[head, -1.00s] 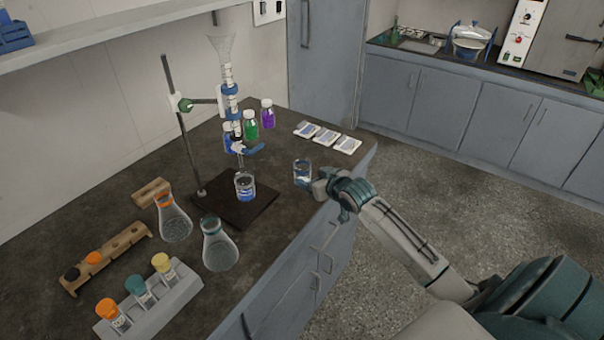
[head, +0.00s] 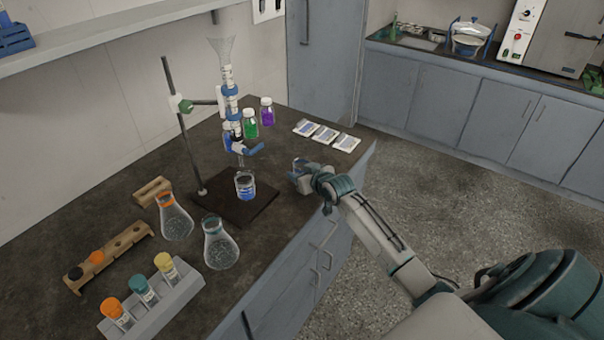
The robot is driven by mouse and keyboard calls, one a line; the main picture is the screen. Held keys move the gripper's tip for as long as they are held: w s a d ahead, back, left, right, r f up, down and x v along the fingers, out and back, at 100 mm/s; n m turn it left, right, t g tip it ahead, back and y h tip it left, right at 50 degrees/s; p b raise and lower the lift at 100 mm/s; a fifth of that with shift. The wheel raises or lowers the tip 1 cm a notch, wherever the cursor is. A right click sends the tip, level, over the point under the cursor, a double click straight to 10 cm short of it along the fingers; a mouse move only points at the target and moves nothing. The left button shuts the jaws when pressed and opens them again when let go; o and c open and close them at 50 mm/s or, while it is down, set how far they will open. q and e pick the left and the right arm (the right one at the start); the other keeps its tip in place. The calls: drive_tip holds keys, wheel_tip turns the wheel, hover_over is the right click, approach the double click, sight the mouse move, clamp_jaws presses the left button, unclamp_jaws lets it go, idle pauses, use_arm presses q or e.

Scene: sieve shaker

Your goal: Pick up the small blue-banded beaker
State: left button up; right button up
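A second beaker with a blue band (head: 245,187) stands on the dark base plate of the stand, left of my gripper. My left gripper is not in view.
The stand (head: 182,130) holds a burette with a funnel above the second beaker. Two flasks (head: 220,250), a vial rack (head: 165,300) and a wooden rack (head: 110,255) lie front left. Bottles (head: 266,112) and white trays (head: 325,134) are behind the gripper.

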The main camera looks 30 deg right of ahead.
sight(298, 163)
drive_tip(key=c, duration=0.4)
drive_tip(key=shift+c, duration=0.2)
drive_tip(key=shift+r, duration=0.15)
drive_tip(key=shift+r+b, duration=0.7)
drive_tip(key=shift+r, duration=0.85)
drive_tip(key=s+a, duration=0.1)
drive_tip(key=s, duration=0.3)
drive_tip(key=s+a+b, duration=0.1)
drive_tip(key=s+a, duration=0.1)
drive_tip(key=s, duration=0.1)
drive_tip(key=s+a+r+b, duration=0.1)
drive_tip(key=s, duration=0.3)
drive_tip(key=shift+s+a, duration=0.25)
drive_tip(key=shift+s, duration=0.1)
drive_tip(key=shift+s+a+r+b, duration=0.2)
drive_tip(key=shift+s+a, duration=0.15)
drive_tip(key=shift+s, duration=0.45)
drive_tip(key=shift+s+a+r+b, duration=0.15)
drive_tip(key=shift+s+a, duration=0.15)
drive_tip(key=shift+s, duration=0.45)
